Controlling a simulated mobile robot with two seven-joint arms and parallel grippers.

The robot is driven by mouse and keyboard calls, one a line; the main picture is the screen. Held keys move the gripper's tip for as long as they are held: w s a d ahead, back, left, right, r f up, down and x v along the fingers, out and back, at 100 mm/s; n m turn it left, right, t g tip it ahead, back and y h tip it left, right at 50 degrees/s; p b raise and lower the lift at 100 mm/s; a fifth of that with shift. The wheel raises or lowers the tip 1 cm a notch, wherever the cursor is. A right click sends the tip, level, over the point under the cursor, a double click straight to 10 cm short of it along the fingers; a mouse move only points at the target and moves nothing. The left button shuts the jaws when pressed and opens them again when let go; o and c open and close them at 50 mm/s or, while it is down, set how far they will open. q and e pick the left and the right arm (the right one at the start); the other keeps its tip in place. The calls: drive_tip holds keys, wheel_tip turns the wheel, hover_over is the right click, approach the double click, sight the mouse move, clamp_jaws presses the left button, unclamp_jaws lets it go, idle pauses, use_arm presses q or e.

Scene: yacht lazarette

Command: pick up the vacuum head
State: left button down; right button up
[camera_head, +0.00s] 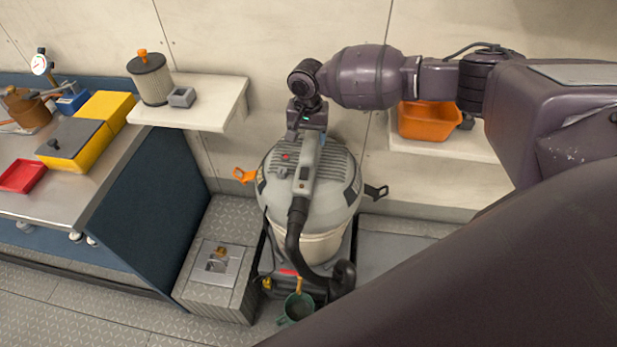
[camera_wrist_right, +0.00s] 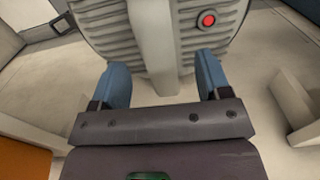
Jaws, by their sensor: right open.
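The vacuum head (camera_head: 335,178) is the grey ribbed lid on top of the pale drum (camera_head: 312,243), in the middle of the head view. A raised handle bar (camera_wrist_right: 155,40) runs across it, with a red button (camera_wrist_right: 208,20) to one side in the wrist view. My right gripper (camera_wrist_right: 165,75) is open, its blue fingers on either side of the handle bar's near end. I cannot tell whether they touch it. In the head view the wrist hides the head's back part. My left gripper is not in view.
An orange latch (camera_head: 243,175) and a black latch (camera_head: 377,191) stick out from the drum's sides. A black hose (camera_head: 298,235) hangs down the front. A shelf (camera_head: 225,108) holds a filter (camera_head: 151,79). An orange bin (camera_head: 428,121) stands on the right shelf. A workbench (camera_head: 75,205) is at left.

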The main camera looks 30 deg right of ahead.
sight(308, 146)
drive_tip(key=shift+s+d+f+b, duration=0.1)
drive_tip(key=shift+f+b, duration=0.2)
drive_tip(key=shift+f, duration=2.9)
drive_tip(key=c, duration=1.2)
drive_tip(key=shift+r, duration=0.15)
clamp_jaws()
